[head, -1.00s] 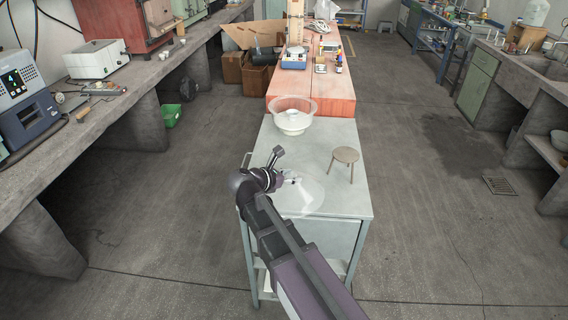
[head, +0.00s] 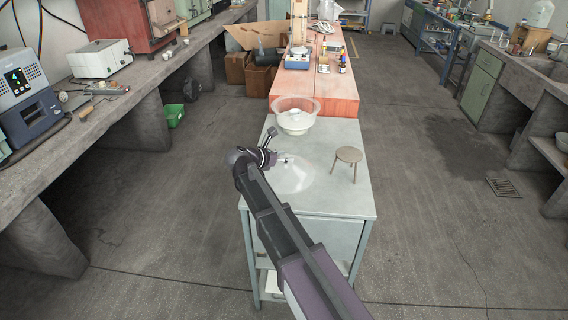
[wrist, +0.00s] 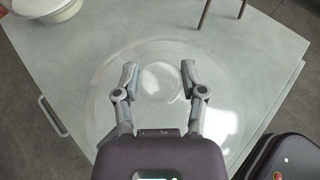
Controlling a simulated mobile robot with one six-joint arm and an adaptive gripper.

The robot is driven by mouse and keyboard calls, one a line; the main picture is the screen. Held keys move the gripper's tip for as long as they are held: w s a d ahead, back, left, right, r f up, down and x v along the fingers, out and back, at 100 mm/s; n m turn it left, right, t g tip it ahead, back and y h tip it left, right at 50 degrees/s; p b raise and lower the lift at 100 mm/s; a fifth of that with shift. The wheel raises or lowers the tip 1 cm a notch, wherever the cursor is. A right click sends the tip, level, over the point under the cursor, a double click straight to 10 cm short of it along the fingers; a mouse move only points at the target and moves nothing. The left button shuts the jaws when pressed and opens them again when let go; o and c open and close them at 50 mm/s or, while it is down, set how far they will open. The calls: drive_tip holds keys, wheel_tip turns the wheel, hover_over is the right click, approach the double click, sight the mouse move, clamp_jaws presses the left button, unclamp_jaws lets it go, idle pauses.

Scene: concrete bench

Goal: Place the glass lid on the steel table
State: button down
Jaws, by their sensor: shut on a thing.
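The glass lid (head: 298,183) is a clear round disc over the steel table (head: 345,203), left of the small stool. My gripper (head: 281,161) is at the lid's middle. In the wrist view, the lid (wrist: 217,122) spreads wide around and under my gripper (wrist: 159,70), whose two fingers stand on either side of its round centre. The gripper is shut on the lid. The grey top of the steel table (wrist: 270,50) shows through the glass. I cannot tell whether the rim touches the table.
A clear bowl with white contents (head: 296,120) stands at the table's far edge. A small wooden stool (head: 349,155) stands on the right of the tabletop. A red bench (head: 318,90) adjoins the far end. The near right part of the tabletop is bare.

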drive_tip(key=shift+w, duration=0.15)
drive_tip(key=shift+w+a, duration=0.15)
drive_tip(key=shift+w, duration=0.15)
drive_tip(key=shift+w+f+b, duration=0.25)
drive_tip(key=shift+f+b, duration=0.3)
drive_tip(key=shift+b, duration=0.05)
drive_tip(key=shift+f+b, duration=1.25)
drive_tip(key=shift+f, duration=0.15)
drive_tip(key=shift+c, duration=0.8)
unclamp_jaws()
drive_tip(key=shift+r, duration=0.25)
drive_tip(key=p+v, duration=0.4)
drive_tip(key=v, duration=0.8)
drive_tip(key=shift+p, duration=0.3)
drive_tip(key=shift+s, duration=0.1)
